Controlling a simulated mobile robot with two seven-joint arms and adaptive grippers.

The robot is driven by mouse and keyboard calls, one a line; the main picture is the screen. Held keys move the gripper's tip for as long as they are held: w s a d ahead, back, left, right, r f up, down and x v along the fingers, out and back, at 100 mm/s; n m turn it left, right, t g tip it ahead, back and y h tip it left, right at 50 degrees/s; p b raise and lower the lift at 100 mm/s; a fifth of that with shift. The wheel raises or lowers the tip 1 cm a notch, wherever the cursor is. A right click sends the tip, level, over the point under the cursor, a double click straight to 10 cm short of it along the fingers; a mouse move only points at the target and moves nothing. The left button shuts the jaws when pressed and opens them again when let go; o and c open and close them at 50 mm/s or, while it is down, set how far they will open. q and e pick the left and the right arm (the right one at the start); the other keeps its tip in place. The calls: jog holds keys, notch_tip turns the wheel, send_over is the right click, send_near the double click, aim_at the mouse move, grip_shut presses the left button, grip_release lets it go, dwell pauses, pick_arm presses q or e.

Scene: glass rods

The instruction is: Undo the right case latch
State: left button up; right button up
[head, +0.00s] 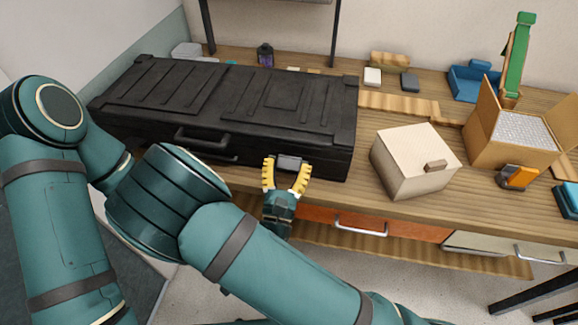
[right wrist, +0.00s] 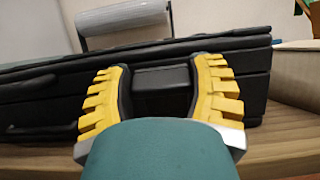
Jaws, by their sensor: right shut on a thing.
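The black case (head: 235,110) lies closed on the wooden workbench, with its front side and handle (head: 203,141) facing me. The right case latch (head: 290,162) is a small grey block on the front side, right of the handle. My right gripper (head: 287,166) is at the latch, one yellow finger on each side, shut on it. In the right wrist view, the dark latch (right wrist: 161,88) sits between the two fingers (right wrist: 162,72). Whether the latch is raised from the case cannot be told. The left latch is hidden behind my arm. My left gripper is out of view.
A pale box (head: 412,165) stands right of the case. Beyond it is an open cardboard box (head: 505,138) with an orange item (head: 516,177) near it. A drawer handle (head: 361,227) sticks out below the bench edge. Small items stand behind the case.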

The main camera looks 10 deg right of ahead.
jog(key=shift+s+a+f+t+h+b, duration=0.15)
jog(key=shift+s+f+t+b, duration=0.15)
jog(key=shift+t+b, duration=0.2)
jog(key=shift+s+f+t+h+b, duration=0.15)
jog(key=shift+f+t+b, duration=0.25)
jog(key=shift+t, duration=0.2)
jog(key=shift+r, duration=0.1)
